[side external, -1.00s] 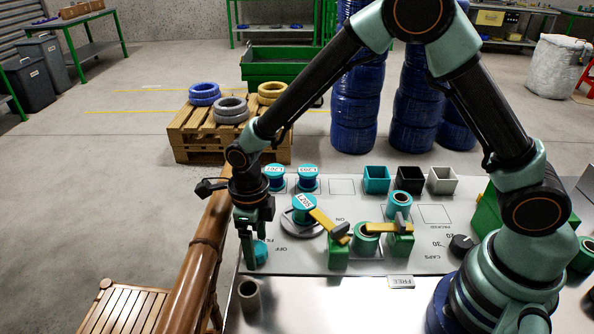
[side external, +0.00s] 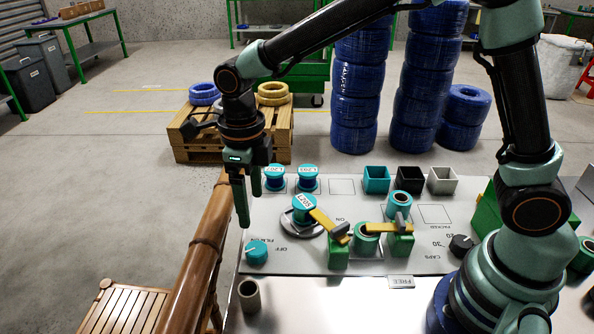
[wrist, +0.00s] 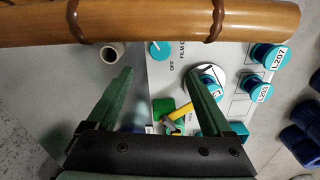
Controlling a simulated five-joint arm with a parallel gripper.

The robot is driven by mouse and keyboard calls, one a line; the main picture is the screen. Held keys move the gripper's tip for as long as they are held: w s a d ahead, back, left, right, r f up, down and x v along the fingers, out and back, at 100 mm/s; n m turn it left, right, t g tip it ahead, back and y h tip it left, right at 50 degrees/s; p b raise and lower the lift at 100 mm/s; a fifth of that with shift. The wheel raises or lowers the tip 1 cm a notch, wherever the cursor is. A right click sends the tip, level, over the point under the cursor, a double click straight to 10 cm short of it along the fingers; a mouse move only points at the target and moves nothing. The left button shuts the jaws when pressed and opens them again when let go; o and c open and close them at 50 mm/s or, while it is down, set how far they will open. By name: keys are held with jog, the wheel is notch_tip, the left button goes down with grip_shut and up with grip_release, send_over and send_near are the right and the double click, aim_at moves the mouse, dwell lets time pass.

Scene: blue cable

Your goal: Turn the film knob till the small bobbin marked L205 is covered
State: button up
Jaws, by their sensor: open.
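The film knob (side external: 257,252) is a teal dial with a pale mark, at the panel's left end near the word OFF. It also shows in the wrist view (wrist: 159,50); its exact setting is hard to read. The small bobbin marked L205 (side external: 303,207) stands upright on a round grey turntable (side external: 298,228). Its teal top and label show plainly in the side view, with no film visible over it. In the wrist view a finger partly hides it. My gripper (side external: 248,210) is open and empty, above and behind the knob, not touching it.
Bobbins L207 (wrist: 281,58) and L203 (wrist: 258,93) stand behind the turntable. A yellow-handled lever (side external: 330,225) on a green block is right of L205. A bamboo rail (side external: 205,250) runs along the panel's left side. A grey tube (side external: 249,293) stands at the front.

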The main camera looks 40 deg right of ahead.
aim_at(257, 248)
jog(key=s+d+f+m+t+y, duration=0.1)
jog(key=s+d+m+t, duration=0.1)
jog(key=m, duration=1.6)
jog(key=s+d+f+m+t+y, duration=0.1)
jog(key=s+m+t, duration=0.1)
jog(key=m, duration=1.6)
jog(key=x, duration=1.1)
jog(key=shift+a+f, duration=0.1)
jog(key=shift+a, duration=0.3)
